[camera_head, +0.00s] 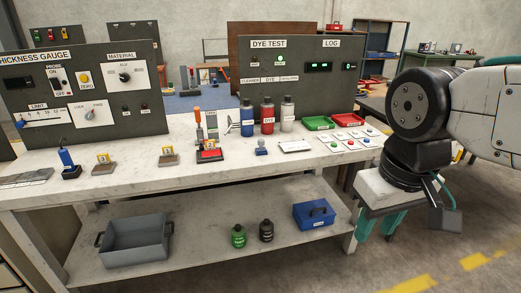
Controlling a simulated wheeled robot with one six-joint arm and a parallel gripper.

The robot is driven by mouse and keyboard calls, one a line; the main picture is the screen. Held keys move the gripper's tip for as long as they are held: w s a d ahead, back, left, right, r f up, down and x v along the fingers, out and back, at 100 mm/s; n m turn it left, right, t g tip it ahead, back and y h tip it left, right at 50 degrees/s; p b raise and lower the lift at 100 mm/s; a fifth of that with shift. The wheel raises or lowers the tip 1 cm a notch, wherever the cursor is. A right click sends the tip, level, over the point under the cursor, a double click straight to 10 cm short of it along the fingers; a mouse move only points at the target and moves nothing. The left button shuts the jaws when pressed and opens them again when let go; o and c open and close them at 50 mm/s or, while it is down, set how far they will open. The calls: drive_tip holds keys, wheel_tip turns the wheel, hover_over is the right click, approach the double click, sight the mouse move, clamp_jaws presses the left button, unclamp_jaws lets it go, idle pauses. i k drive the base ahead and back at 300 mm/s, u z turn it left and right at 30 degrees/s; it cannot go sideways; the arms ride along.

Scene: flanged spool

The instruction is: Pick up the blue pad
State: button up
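Small white cards with coloured pads lie at the right end of the white workbench (110,182). One pad there looks blue (366,140), near a green one (335,145) and a red one (350,142). They are tiny, so their exact shapes are hard to tell. My gripper (376,236) hangs at the right, with its teal fingers pointing down and spread apart, nothing visible between them. In the picture it is below and to the right of the cards, apart from them.
A blue knobbed object (261,147) stands left of a white block (294,146). Blue, red and grey bottles (267,116) stand behind, beside green (318,123) and red (347,120) trays. Upright panels (300,70) back the bench. A blue box (314,214) sits on the lower shelf.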

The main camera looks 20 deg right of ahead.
sight(260, 151)
drive_tip(key=z, duration=0.65)
drive_tip(key=i, duration=0.65)
drive_tip(key=z, duration=0.55)
drive_tip(key=i, duration=0.7)
drive_tip(key=u, duration=0.75)
drive_tip(key=i, duration=0.45)
drive_tip(key=u, duration=0.5)
